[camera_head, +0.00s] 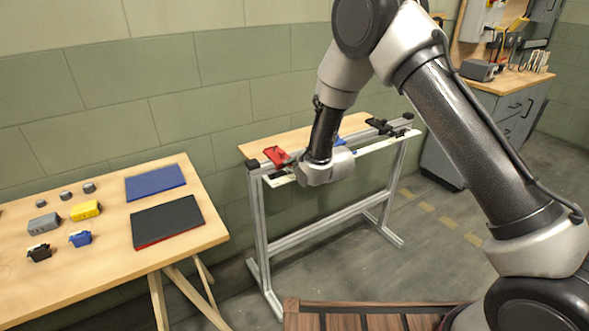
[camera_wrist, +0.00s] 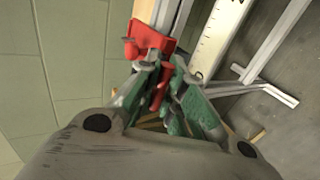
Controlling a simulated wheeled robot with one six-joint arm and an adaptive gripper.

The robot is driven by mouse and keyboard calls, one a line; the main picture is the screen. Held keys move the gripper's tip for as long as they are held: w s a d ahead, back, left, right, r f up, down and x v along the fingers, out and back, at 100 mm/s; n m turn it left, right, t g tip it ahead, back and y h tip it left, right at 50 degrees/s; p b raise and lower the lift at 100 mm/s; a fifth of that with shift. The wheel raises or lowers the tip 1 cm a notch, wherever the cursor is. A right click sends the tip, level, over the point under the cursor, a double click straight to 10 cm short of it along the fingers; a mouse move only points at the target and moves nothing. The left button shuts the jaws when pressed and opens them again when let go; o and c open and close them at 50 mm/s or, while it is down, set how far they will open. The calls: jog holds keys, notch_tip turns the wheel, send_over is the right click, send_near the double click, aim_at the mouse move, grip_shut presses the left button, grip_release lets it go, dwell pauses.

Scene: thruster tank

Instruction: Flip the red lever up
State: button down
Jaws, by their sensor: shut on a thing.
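The red lever (camera_wrist: 163,84) is a thin red bar in the wrist view, between the fingers of my gripper (camera_wrist: 163,72). My gripper is shut on it, and the fingers hide part of it. A red block (camera_wrist: 149,37) with a small knob sits just beyond the fingertips, at the edge of the bench frame. The red part also shows in the head view (camera_head: 276,156), at the left end of the narrow bench. In the head view my wrist stands over the bench front and hides my fingers and the lever's grip.
The narrow wood-topped bench (camera_head: 262,150) stands against the green wall, with a white ruler-like strip (camera_head: 374,143) along its front. A black device (camera_head: 380,126) is on its right end. A table (camera_head: 106,217) at left holds several small parts. Open floor lies to the right.

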jog(key=shift+w+a+r+g+h, duration=0.15)
jog(key=shift+w+r+g+h, duration=0.1)
jog(key=shift+r+g+h, duration=0.25)
jog(key=shift+w+a+r+g+h, duration=0.2)
jog(key=shift+r+g+h, duration=0.1)
jog(key=shift+g, duration=0.4)
jog(key=shift+w+a+r+g+h, duration=0.2)
jog(key=shift+w+g+h, duration=0.15)
jog(key=shift+g+h, duration=0.55)
jog(key=shift+w+a+r+g+h, duration=0.2)
jog(key=shift+w+g+h, duration=0.25)
jog(key=shift+g, duration=0.75)
jog(key=c, duration=1.8)
grip_release()
jog(key=shift+r, duration=0.1)
jog(key=v, duration=1.1)
jog(key=shift+s+r, duration=0.15)
jog(key=shift+r, duration=0.25)
